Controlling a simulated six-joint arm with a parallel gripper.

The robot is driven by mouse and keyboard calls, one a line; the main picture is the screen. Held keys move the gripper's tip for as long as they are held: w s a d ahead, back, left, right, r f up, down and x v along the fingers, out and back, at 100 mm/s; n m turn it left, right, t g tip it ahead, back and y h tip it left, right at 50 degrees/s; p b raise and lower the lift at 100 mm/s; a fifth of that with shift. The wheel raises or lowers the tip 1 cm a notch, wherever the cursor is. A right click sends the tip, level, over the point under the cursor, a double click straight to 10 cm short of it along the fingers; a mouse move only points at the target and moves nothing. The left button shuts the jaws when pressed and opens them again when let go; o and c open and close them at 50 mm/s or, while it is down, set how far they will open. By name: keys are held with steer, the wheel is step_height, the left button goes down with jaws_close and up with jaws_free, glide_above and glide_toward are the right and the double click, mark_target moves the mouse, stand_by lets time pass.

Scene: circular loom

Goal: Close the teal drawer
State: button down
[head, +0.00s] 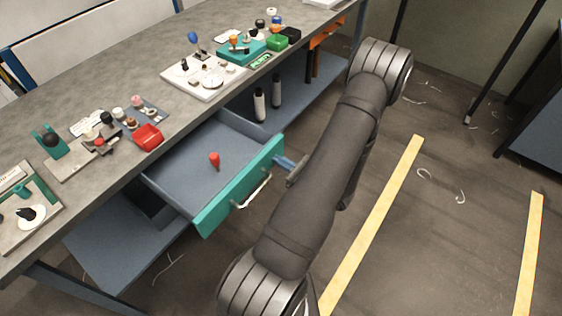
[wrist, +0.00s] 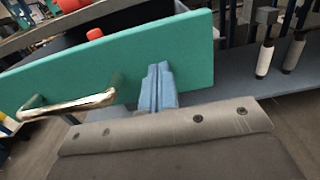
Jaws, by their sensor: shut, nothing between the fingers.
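The teal drawer stands pulled out from under the workbench, its teal front (head: 225,201) facing the aisle. A pale metal bar handle (head: 255,190) is on the front. The front also fills much of the wrist view (wrist: 190,48), with the handle (wrist: 70,104) to the left of my fingers. My gripper (head: 281,161) is at the right end of the front, on its outer side. In the wrist view the blue fingers (wrist: 158,70) are together and empty, pointing at the front right of the handle. I cannot tell whether they touch it.
A red peg-like item (head: 214,160) stands in the drawer. The grey bench top (head: 110,90) holds trays, a red bin (head: 147,137) and small parts. Two spools (head: 260,104) stand on the lower shelf at right. The floor in front has yellow strips (head: 375,220).

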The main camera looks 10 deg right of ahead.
mark_target(218, 132)
steer(key=x, duration=2.8)
steer(key=shift+w+a+f, duration=0.1)
steer(key=shift+w+a, duration=0.05)
steer(key=shift+a, duration=0.05)
steer(key=shift+w+a, duration=0.25)
steer(key=shift+w, duration=0.05)
steer(key=shift+a, duration=0.1)
steer(key=v, duration=1.4)
steer(key=shift+s+d, duration=0.2)
steer(key=shift+d, duration=0.1)
steer(key=x, duration=1.3)
steer(key=shift+w+a, duration=0.15)
